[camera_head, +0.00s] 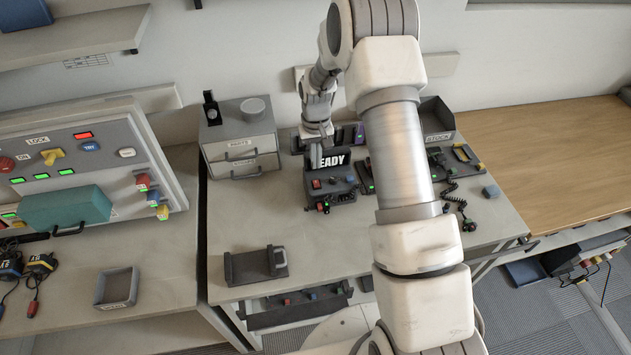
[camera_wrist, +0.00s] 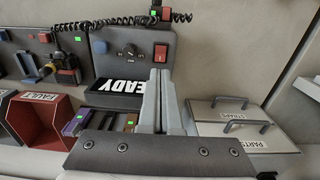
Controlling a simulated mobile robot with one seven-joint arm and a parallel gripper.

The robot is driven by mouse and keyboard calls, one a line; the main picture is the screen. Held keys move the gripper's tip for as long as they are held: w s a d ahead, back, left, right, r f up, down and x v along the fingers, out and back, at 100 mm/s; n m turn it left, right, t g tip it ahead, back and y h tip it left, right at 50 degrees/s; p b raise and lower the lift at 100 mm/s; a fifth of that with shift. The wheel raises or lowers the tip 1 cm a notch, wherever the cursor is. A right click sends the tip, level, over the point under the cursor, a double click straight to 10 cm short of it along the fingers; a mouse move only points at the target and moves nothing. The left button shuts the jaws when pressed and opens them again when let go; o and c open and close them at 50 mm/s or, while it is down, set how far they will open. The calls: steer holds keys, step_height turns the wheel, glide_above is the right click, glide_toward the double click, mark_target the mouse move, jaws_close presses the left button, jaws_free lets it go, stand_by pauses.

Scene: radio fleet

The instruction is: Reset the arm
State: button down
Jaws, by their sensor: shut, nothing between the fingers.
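My arm reaches from the front of the head view up and over the bench. My gripper (camera_head: 315,157) hangs above the back of the bench, beside the box with the READY label (camera_head: 334,160). In the wrist view my gripper (camera_wrist: 160,78) shows its two grey fingers together, with nothing between them. The READY label (camera_wrist: 116,87) lies just left of the fingers there. The arm hides part of the bench in the head view.
A grey drawer unit (camera_head: 240,150) stands left of the gripper; it also shows in the wrist view (camera_wrist: 240,143). A red FAULT bin (camera_wrist: 38,122) is at left there. A black dock (camera_head: 256,265) sits at the bench front. The bench surface (camera_head: 255,215) between is clear.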

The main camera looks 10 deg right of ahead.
steer(key=shift+r, duration=0.45)
steer(key=s+r+t, duration=0.1)
steer(key=s+r, duration=0.4)
steer(key=r, duration=0.6)
steer(key=s+r+t, duration=0.2)
steer(key=s+r, duration=0.3)
steer(key=r, duration=0.7)
steer(key=s+r+t, duration=0.1)
steer(key=s+r, duration=0.2)
steer(key=s, duration=0.7)
steer(key=s+r+t, duration=0.1)
steer(key=s+r, duration=0.3)
steer(key=s, duration=0.7)
steer(key=shift+s+r+t, duration=0.2)
steer(key=shift+t, duration=0.1)
steer(key=shift+d, duration=0.15)
